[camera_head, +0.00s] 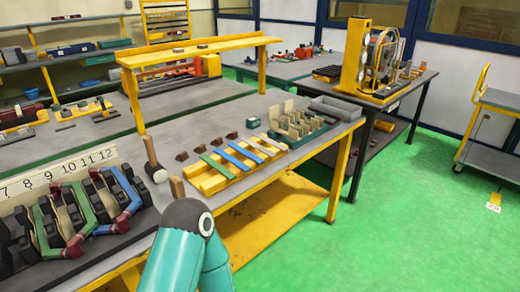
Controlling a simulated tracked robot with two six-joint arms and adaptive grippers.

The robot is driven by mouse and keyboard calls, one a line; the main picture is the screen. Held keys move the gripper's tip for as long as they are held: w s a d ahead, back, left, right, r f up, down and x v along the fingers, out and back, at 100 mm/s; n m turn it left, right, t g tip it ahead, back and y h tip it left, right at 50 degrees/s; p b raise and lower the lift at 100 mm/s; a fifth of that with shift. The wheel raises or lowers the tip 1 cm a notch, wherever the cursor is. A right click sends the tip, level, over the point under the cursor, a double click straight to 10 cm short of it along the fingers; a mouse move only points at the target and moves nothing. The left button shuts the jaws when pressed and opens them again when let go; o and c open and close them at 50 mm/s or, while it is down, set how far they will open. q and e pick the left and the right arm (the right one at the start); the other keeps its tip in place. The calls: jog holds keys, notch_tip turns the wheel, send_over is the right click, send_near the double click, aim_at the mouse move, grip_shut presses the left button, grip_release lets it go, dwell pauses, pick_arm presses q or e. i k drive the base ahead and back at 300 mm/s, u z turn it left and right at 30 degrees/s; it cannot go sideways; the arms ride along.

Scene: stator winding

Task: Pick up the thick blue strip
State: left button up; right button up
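A blue strip (231,160) lies slanted across a yellow rack (206,184) on the grey workbench. A second blue strip (246,153) lies beside it on the right; from here I cannot tell which is thicker. Neither of my grippers is in view. Only a teal link of my arm shows at the bottom, in front of the bench's near edge.
A mallet (154,163) stands left of the rack. Numbered coils (75,215) fill the bench's left end. A green tray of blocks (297,128) and a grey bin (335,108) sit right of the rack. A yellow shelf frame (195,50) rises behind.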

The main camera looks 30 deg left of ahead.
aim_at(243, 167)
jog(key=u, duration=0.2)
jog(key=i, duration=0.9)
jog(key=u, duration=0.6)
